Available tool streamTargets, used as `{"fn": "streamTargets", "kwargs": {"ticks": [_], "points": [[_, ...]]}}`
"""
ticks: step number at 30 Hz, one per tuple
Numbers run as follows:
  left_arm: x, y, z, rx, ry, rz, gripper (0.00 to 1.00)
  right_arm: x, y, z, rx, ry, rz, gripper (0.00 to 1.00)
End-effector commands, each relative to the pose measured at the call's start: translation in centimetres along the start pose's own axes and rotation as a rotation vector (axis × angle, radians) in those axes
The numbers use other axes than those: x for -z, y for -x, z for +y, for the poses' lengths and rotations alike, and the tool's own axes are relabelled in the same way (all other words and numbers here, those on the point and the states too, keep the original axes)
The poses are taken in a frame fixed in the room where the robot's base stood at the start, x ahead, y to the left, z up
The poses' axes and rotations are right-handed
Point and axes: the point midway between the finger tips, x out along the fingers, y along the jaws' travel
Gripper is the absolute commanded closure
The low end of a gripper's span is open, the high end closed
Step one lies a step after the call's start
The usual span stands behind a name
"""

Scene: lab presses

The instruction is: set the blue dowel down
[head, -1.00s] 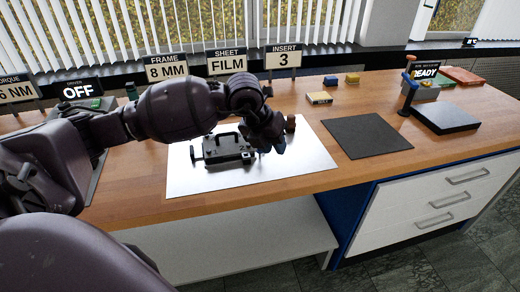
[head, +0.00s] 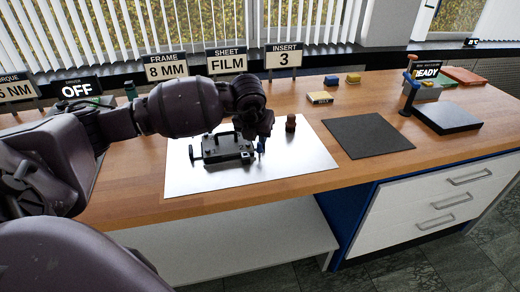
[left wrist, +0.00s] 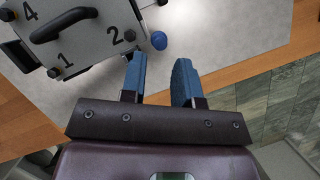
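The blue dowel (left wrist: 159,40) shows in the left wrist view as a small round blue end beside the corner marked 2 of the black-edged clamp frame (left wrist: 75,45). My left gripper (left wrist: 160,62) has two blue fingers spread apart, with an empty gap between them; the dowel is just beyond the fingertips, apart from them. In the head view my left gripper (head: 261,150) points down at the right end of the frame (head: 225,152), over the pale metal sheet (head: 300,165). The dowel cannot be told from the blue fingers there. My right gripper is out of view.
A brown knobbed piece (head: 290,122) stands on the sheet behind my gripper. A dark mat (head: 367,136) lies to the right, with a black platform (head: 447,117) beyond. Sign plates (head: 283,60) line the back. The sheet's front right is clear.

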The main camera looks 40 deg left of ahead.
Motion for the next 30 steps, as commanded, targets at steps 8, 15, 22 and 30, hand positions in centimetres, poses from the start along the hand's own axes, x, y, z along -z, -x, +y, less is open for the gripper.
{"fn": "streamTargets", "kwargs": {"ticks": [8,15,22,30], "points": [[0.0,-3.6,0.0,0.001,-0.001,0.003,0.71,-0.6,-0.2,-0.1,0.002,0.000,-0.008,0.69],[-0.1,-3.8,0.0,0.001,-0.001,0.001,0.71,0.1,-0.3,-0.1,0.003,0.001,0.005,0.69],[-0.1,-3.8,0.0,0.001,-0.001,0.001,0.97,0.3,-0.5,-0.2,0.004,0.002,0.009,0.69],[-0.1,-3.8,0.0,0.001,-0.001,0.001,1.00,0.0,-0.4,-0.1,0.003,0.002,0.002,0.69]]}}
